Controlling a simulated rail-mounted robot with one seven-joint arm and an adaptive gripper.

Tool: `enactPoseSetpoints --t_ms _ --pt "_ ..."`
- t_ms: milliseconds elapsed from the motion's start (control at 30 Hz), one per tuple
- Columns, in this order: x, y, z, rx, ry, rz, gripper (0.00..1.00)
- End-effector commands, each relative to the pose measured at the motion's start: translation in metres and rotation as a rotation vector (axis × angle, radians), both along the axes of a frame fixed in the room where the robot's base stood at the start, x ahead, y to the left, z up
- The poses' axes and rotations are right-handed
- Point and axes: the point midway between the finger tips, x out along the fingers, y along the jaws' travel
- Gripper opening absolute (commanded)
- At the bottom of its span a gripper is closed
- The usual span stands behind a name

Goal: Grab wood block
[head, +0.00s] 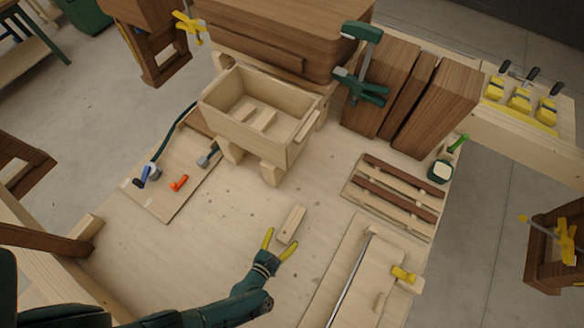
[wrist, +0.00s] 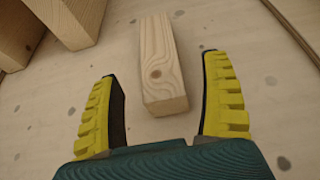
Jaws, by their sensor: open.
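A light wood block (head: 291,224) lies on the pale workbench in front of the wooden box. In the wrist view the wood block (wrist: 160,62) shows its grain and a knot, with its near end facing me. My gripper (head: 281,243) is open at the block's near end. In the wrist view its yellow fingers (wrist: 160,95) stand apart on either side of the block's near end, with gaps on both sides. I cannot tell how high the fingers are above the bench.
A wooden box (head: 240,128) on legs holds other light wood pieces behind the block. A slatted rack (head: 395,195) lies to the right, and a board with a yellow clamp (head: 403,274) at front right. A tool board (head: 155,190) lies left. The bench around the block is clear.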

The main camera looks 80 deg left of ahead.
Motion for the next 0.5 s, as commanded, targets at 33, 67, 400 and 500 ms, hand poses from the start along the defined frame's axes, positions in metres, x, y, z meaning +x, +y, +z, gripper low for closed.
enactPoseSetpoints --t_ms 33,67,400,500 --pt "0.0 0.002 -0.002 -0.001 0.002 0.004 0.79" --pt "0.001 0.003 -0.003 0.0 0.001 0.002 0.79" --pt "0.024 0.034 -0.019 0.0 0.0 0.004 0.79" --pt "0.029 0.041 -0.023 -0.001 0.001 0.003 0.79"
